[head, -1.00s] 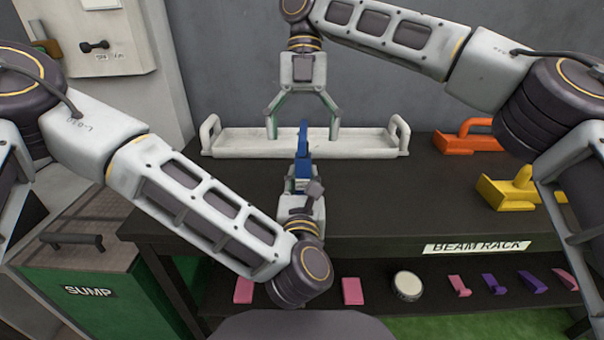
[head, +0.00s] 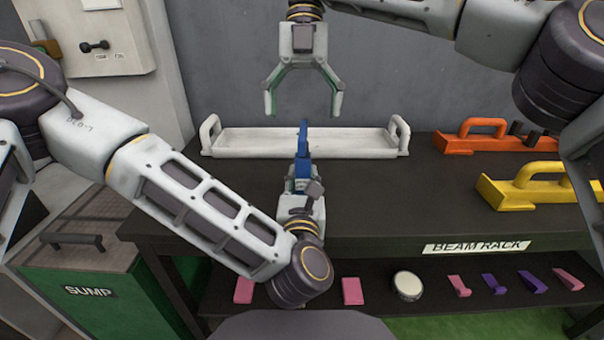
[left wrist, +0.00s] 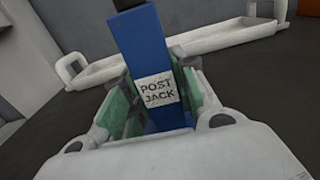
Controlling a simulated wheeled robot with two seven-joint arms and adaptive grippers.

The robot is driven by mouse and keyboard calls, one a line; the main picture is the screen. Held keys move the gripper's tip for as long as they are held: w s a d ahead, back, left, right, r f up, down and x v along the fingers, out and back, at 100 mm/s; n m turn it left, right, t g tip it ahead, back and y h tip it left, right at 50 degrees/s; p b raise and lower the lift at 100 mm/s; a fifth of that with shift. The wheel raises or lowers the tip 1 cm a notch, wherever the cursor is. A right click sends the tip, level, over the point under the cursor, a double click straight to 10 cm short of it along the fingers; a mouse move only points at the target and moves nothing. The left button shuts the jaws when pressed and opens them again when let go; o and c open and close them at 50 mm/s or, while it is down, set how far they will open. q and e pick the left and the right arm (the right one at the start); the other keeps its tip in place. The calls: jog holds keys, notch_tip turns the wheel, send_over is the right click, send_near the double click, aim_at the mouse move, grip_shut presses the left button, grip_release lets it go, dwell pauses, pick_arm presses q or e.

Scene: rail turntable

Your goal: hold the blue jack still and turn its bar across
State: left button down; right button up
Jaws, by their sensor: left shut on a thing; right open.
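The blue jack (head: 303,165) stands upright on the dark bench in front of the white tray. In the left wrist view the blue jack (left wrist: 143,55) carries a label reading POST JACK. My left gripper (head: 302,187) is shut on its body, with green pads on either side (left wrist: 155,104). A dark piece at the jack's top shows at the upper edge of the left wrist view; the bar's direction is hard to tell. My right gripper (head: 304,112) is open and empty, above and behind the jack, over the white tray.
The long white tray (head: 350,142) with two end handles lies behind the jack. Orange (head: 470,140) and yellow (head: 535,190) handled blocks stand at the right of the bench (head: 400,215). A lower shelf holds several small pieces and a round tin (head: 407,286).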

aim_at(303, 187)
jog(key=shift+r, duration=0.25)
jog(key=shift+r, duration=0.95)
pick_arm(q)
jog(key=c, duration=1.1)
grip_release()
jog(key=shift+o, duration=0.2)
jog(key=shift+s, duration=0.1)
jog(key=shift+s+a, duration=0.1)
jog(key=shift+s, duration=3.55)
